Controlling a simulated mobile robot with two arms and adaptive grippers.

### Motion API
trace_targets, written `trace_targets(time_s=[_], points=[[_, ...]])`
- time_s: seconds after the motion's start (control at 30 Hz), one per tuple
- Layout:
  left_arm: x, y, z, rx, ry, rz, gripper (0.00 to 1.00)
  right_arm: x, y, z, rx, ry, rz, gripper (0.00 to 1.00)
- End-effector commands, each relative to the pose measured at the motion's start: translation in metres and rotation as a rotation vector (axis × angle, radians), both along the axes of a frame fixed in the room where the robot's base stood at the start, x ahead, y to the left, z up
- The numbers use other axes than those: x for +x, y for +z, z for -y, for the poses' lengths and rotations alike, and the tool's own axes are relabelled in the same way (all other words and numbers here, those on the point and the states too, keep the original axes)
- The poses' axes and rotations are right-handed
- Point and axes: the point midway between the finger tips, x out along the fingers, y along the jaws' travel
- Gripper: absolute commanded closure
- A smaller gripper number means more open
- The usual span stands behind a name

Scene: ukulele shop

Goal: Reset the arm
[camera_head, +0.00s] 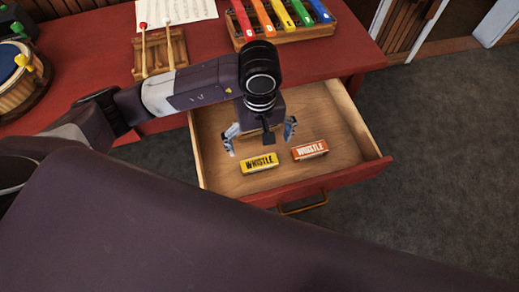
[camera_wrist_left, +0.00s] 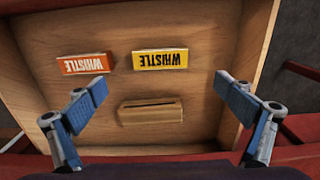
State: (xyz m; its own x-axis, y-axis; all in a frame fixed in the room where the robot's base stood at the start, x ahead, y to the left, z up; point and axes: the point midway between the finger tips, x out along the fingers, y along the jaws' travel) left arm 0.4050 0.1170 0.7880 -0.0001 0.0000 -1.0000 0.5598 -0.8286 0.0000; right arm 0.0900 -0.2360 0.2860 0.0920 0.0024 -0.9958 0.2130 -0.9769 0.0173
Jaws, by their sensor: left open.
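My left gripper (camera_head: 260,134) is open and empty above the open drawer (camera_head: 340,142) of the red table. Its two blue fingertips also show in the left wrist view (camera_wrist_left: 162,92), spread wide. A yellow whistle box (camera_head: 259,163) and an orange whistle box (camera_head: 310,149) lie apart on the drawer floor, nearer its front than the gripper. Both boxes also show in the left wrist view, the yellow one (camera_wrist_left: 160,59) right of the orange one (camera_wrist_left: 85,64). A wooden block with a dark slot (camera_wrist_left: 150,110) lies between the fingers in that view. My right gripper is not in view.
The red table (camera_head: 100,40) holds a colourful xylophone (camera_head: 280,20), a wooden piece with two mallets (camera_head: 160,55), sheet music (camera_head: 178,10) and a drum (camera_head: 18,85). The drawer walls surround the gripper's area. Grey floor (camera_head: 430,170) is clear at the right.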

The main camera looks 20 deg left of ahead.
Motion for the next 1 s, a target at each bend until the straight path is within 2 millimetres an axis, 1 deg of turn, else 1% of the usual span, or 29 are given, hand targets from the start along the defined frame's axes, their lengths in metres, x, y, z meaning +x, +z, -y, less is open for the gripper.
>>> trace_targets(time_s=[0.13, 0.67, 0.77, 0.9, 1.0], points=[[0.000, 0.007, 0.000, 0.001, 0.001, 0.000, 0.04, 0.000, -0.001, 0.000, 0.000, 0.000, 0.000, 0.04], [0.000, 0.008, 0.000, 0.001, 0.000, -0.001, 0.04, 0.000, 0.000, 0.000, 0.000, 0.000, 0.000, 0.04], [0.000, 0.018, 0.000, 0.001, 0.000, 0.001, 0.04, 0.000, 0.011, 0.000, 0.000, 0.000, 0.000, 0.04], [0.000, 0.046, 0.000, 0.001, 0.000, 0.001, 0.04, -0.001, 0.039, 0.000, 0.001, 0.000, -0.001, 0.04], [0.000, 0.063, 0.000, 0.000, 0.000, 0.000, 0.04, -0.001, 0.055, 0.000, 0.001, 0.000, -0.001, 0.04]])
